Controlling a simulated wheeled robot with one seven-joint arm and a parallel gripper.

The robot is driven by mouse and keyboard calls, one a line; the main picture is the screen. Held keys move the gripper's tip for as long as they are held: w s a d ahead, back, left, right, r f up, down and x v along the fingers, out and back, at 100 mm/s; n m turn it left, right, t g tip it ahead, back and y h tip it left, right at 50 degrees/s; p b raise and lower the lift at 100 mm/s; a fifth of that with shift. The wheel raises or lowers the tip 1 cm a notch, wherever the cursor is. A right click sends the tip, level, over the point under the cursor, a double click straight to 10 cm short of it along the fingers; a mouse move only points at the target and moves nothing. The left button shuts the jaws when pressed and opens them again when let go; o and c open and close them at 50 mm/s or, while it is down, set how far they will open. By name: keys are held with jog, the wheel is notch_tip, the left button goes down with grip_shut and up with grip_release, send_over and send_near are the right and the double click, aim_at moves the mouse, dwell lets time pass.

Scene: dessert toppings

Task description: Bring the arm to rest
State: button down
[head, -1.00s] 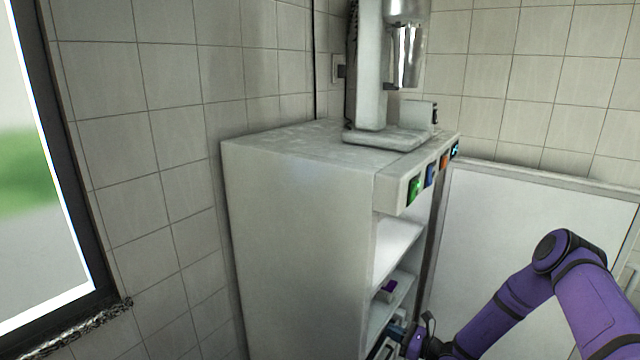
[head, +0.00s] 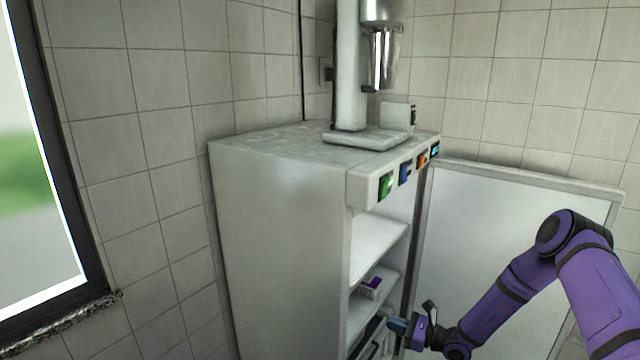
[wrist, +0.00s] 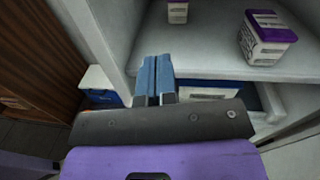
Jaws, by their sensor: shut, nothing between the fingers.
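My gripper (head: 398,326) is at the end of my purple arm, at the lower right of the head view, beside the open front of a white cabinet (head: 275,230). In the wrist view its blue fingers (wrist: 154,78) are together with nothing between them. They point toward a cabinet shelf (wrist: 215,55). A white tub with a purple lid (wrist: 267,40) stands on that shelf to the right of the fingers.
The open cabinet door (head: 480,240) stands behind my arm. A drink machine (head: 365,138) sits on the cabinet top. Coloured buttons (head: 404,172) line its front edge. Below the shelf are blue-and-white containers (wrist: 100,97). A window (head: 40,170) is at the left.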

jog(key=s+r+n+g+h, duration=0.25)
jog(key=s+r+n, duration=0.2)
jog(key=r, duration=0.65)
jog(key=s+a+r+n+g+h, duration=0.1)
jog(key=s+r+n+g, duration=0.4)
jog(key=r, duration=0.6)
jog(key=s+r+n+g+h, duration=0.25)
jog(key=r+n, duration=0.35)
jog(key=r, duration=0.5)
jog(key=s+d+r+n+t+h, duration=0.2)
jog(key=s+r, duration=0.4)
jog(key=s, duration=0.3)
jog(key=s+d+r+n+t+h, duration=0.2)
jog(key=s+d+r+h, duration=0.2)
jog(key=s, duration=0.6)
jog(key=s+d+r+n+t+h, duration=0.2)
jog(key=s+d+r+n+h, duration=0.1)
jog(key=s+r, duration=0.5)
jog(key=shift+s+t+h, duration=0.3)
jog(key=shift+s, duration=0.4)
